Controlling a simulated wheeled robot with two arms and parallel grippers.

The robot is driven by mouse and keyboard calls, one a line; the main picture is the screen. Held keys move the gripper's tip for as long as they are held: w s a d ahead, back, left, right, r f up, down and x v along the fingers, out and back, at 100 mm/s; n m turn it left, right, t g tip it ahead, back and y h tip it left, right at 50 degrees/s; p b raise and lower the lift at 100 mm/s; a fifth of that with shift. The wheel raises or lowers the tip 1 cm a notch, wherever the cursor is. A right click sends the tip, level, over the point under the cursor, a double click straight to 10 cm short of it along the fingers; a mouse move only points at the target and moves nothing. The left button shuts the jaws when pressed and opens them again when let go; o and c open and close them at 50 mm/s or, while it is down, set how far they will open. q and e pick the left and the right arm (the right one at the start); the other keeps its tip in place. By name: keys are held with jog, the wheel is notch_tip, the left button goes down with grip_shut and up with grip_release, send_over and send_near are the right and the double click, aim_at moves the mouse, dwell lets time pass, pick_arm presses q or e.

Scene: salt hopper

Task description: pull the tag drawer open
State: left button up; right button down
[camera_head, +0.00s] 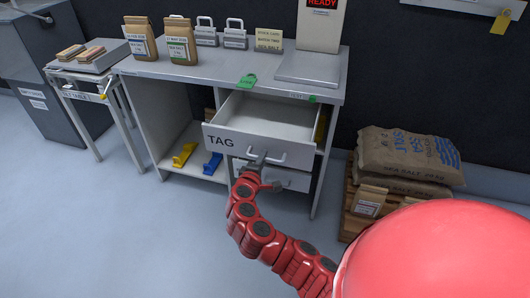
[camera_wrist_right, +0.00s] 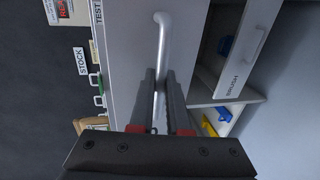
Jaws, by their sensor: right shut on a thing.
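The tag drawer (camera_head: 222,141), a white drawer marked TAG, stands pulled out from the grey bench, and its pale interior shows from above. The part of the interior I can see looks empty. Its bar handle (camera_head: 275,157) is on the front face and also shows in the right wrist view (camera_wrist_right: 163,28). My right gripper (camera_head: 257,163) is at the handle, shut on it, with the two fingers (camera_wrist_right: 161,95) on either side of the bar. My left gripper is not in view.
A second drawer (camera_head: 285,178) sits shut below. Salt sacks (camera_head: 405,155) are stacked on the right. A small side table (camera_head: 90,80) stands left. The floor in front is clear.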

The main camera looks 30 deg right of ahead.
jog(key=shift+f+v, duration=0.2)
jog(key=shift+v, duration=0.7)
jog(key=shift+f+v, duration=0.15)
jog(key=shift+v, duration=0.75)
jog(key=c, duration=0.9)
grip_release()
jog(key=shift+p+v, duration=1.8)
jog(key=shift+v, duration=6.95)
jog(key=shift+s+f, duration=0.1)
